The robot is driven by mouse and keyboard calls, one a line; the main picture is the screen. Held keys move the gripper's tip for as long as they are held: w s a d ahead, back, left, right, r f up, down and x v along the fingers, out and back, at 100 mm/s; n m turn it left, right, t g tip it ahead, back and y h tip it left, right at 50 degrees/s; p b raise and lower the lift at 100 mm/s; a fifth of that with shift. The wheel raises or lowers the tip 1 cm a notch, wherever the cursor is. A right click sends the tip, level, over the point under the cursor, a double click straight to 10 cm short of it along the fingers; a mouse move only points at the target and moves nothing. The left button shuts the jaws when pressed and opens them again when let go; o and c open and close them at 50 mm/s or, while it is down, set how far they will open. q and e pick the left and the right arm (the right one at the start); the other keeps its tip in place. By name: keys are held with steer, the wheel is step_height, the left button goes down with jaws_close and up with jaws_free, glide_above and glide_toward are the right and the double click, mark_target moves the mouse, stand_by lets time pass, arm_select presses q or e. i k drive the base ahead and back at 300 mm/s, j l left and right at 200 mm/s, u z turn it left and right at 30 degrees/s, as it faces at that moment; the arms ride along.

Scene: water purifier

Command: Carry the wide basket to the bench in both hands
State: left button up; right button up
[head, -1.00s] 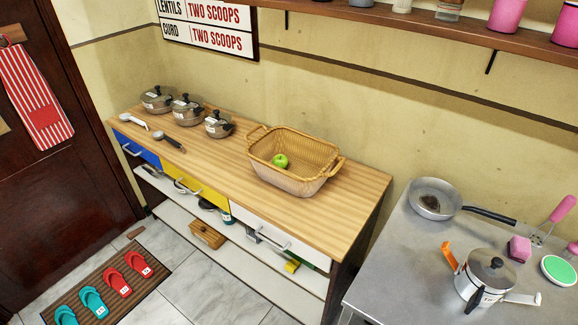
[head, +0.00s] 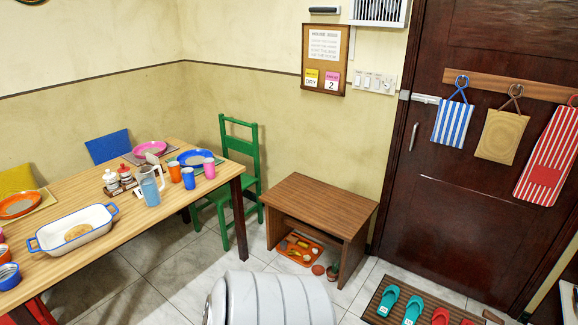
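The wide basket is not in the current head view. A low brown wooden bench (head: 322,203) stands against the wall between the green chair and the dark door. Its top is bare. An orange tray with small items (head: 300,250) lies in the open space under it. Neither of my grippers is in view, so I cannot see what they hold. A grey rounded part, likely mine, is at the bottom centre, in front of the bench.
A dining table (head: 120,239) with a white dish (head: 74,233), jug (head: 151,187), plates and cups fills the left. A green chair (head: 240,180) stands beside the bench. A doormat (head: 412,308) with slippers lies at lower right before the door (head: 450,150). Tiled floor shows between.

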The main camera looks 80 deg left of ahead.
mark_target(314, 197)
steer(key=u, duration=1.9)
steer(key=z, duration=1.35)
steer(key=i+j+z, duration=0.15)
steer(key=z, duration=0.3)
steer(key=i+j+z, duration=0.15)
steer(key=z, duration=0.3)
steer(key=j+z, duration=0.45)
steer(key=i+j+z, duration=0.15)
steer(key=z, duration=0.3)
